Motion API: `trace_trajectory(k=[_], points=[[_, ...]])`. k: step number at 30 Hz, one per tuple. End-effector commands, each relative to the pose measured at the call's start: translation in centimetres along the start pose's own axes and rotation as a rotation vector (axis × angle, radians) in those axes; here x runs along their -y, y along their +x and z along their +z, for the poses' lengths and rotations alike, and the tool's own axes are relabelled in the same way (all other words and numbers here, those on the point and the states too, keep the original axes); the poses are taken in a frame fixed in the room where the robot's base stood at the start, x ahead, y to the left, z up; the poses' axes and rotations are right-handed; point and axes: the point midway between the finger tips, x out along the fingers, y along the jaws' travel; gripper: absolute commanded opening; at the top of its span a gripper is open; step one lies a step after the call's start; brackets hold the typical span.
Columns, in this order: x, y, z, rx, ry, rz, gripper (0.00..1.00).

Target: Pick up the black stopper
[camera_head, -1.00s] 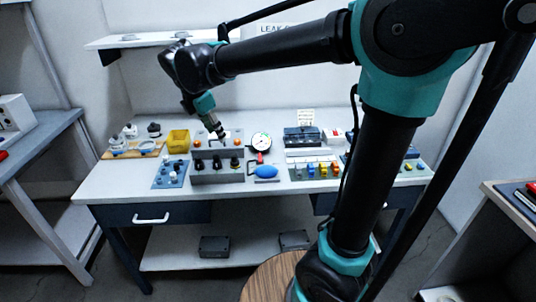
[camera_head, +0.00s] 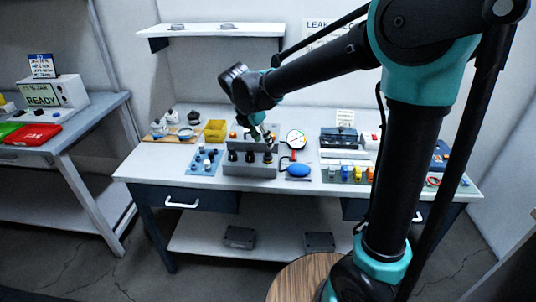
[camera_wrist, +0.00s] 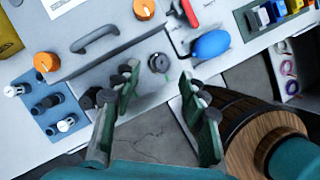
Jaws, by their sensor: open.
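Several black stoppers stand upright in a row on a low grey block (camera_head: 250,171) at the front of the workbench. In the wrist view one black stopper (camera_wrist: 158,62) lies beyond the gap between my fingertips, apart from them. Another black stopper (camera_wrist: 88,98) is to the left, and the left finger partly covers that part of the row. My gripper (camera_wrist: 158,84) is open and empty, with its fingers on either side of the gap. In the head view my gripper (camera_head: 264,136) is over the right part of the block. The exact gap to the stopper is hard to judge.
Behind the block is a grey fixture with a handle (camera_wrist: 95,38) and orange knobs (camera_wrist: 47,62). A blue plate (camera_head: 205,162) with small fittings is left, a yellow bin (camera_head: 215,131) behind it. A blue bulb (camera_head: 298,170) and a dial gauge (camera_head: 295,139) are close on the right.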

Motion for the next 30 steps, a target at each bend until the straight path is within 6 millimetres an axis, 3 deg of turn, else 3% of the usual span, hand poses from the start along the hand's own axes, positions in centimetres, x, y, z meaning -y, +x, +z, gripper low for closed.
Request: trace_trajectory(k=[5, 14, 23, 30], points=[[0.1, 1.2, 0.0, 0.0, 0.001, 0.0, 0.43], [0.2, 5.1, -0.1, 0.0, 0.001, -0.001, 0.43], [0.2, 5.5, -0.1, 0.0, 0.0, 0.0, 0.43], [0.2, 5.4, -0.1, 0.0, 0.001, 0.0, 0.14]])
